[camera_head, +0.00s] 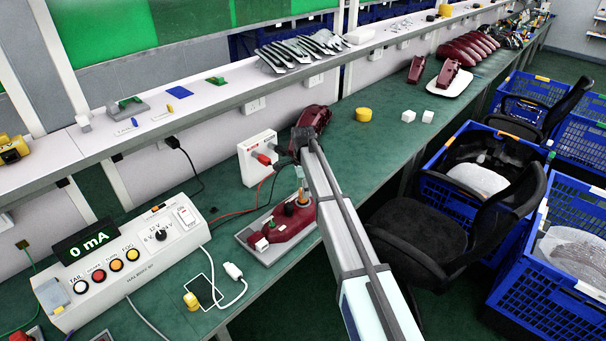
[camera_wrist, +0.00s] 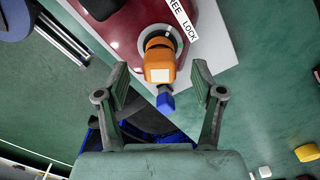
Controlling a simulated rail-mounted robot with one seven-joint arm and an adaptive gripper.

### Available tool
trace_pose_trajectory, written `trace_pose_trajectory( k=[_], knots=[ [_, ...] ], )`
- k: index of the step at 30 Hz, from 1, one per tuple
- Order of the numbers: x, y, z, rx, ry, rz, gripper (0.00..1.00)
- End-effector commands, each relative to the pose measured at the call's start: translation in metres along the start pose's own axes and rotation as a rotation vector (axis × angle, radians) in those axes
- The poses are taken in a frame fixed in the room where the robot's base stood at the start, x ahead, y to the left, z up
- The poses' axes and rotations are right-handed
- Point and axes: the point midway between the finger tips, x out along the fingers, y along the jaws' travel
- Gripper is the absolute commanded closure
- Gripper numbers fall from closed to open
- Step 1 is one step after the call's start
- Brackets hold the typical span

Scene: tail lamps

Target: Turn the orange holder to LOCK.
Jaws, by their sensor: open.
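The orange holder (camera_wrist: 160,58) sits on a dark red tail lamp (camera_wrist: 115,22), with a pale square on its face and a blue piece (camera_wrist: 166,102) at its lower end. A white label (camera_wrist: 184,18) beside it reads LOCK, with part of another word ending in REE. My gripper (camera_wrist: 161,72) is open, one finger on each side of the holder, with visible gaps. In the head view the holder (camera_head: 303,198) shows small on the red lamp (camera_head: 287,222), below my gripper, which the arm partly hides.
The lamp rests on a grey plate (camera_head: 244,237) on the green bench. A control box (camera_head: 128,262) reading 0 mA stands left, and a white socket box (camera_head: 257,156) behind. Cables cross the bench between them. A yellow cylinder (camera_head: 363,115) and white blocks lie farther right.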

Motion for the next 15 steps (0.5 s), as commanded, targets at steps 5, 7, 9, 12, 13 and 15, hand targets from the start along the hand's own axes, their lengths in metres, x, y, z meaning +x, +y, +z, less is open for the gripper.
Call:
trace_pose_trajectory(
  k=[5, 7, 9, 12, 13, 15],
  knots=[
    [0.022, 0.0, 0.0, 0.0, 0.0, 0.001, 0.32],
    [0.029, 0.0, 0.0, 0.0, 0.0, 0.001, 0.32],
    [0.033, 0.0, 0.0, 0.0, 0.0, 0.001, 0.32],
    [0.036, 0.0, 0.0, 0.0, 0.0, 0.0, 0.32],
    [0.037, 0.0, 0.0, 0.0, 0.0, 0.0, 0.32],
    [0.037, 0.0, 0.0, 0.0, 0.0, -0.001, 0.32]
  ],
)
